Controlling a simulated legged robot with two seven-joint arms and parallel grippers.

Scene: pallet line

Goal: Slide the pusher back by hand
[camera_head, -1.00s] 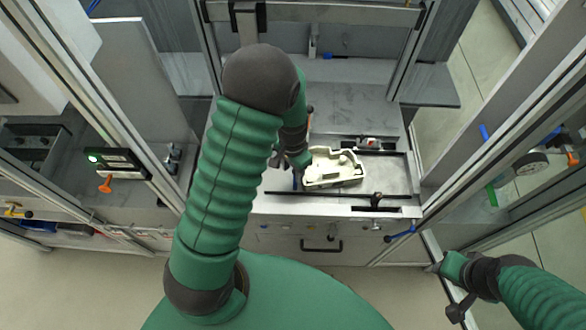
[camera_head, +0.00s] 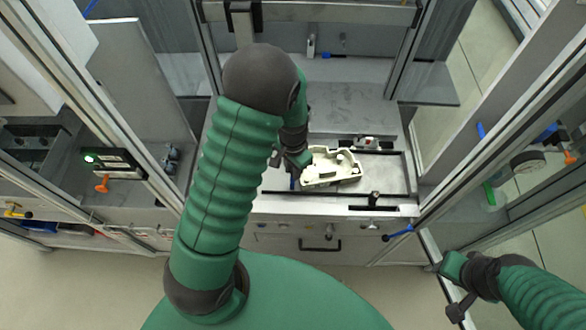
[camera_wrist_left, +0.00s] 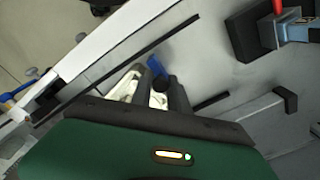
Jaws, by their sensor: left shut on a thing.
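The pusher seems to be the small blue piece (camera_head: 292,183) at the left edge of the work plate; its body is mostly hidden. My left gripper (camera_head: 291,170) reaches down there, beside the cream moulded part (camera_head: 330,178). In the left wrist view, the dark fingers (camera_wrist_left: 164,90) are closed around a blue piece (camera_wrist_left: 160,79), and the cream part (camera_wrist_left: 125,86) shows beside and between them. The head view hides most of the fingertips behind the wrist. My right gripper (camera_head: 446,287) is low at the right, away from the plate; its jaws are unclear.
The cream part lies in a dark-railed frame on the metal plate (camera_head: 390,175). A small dark clamp (camera_head: 374,198) stands at the plate's front right. Frame posts (camera_head: 200,50) flank the bench. A drawer handle (camera_head: 320,245) is below. The bench behind the plate is mostly clear.

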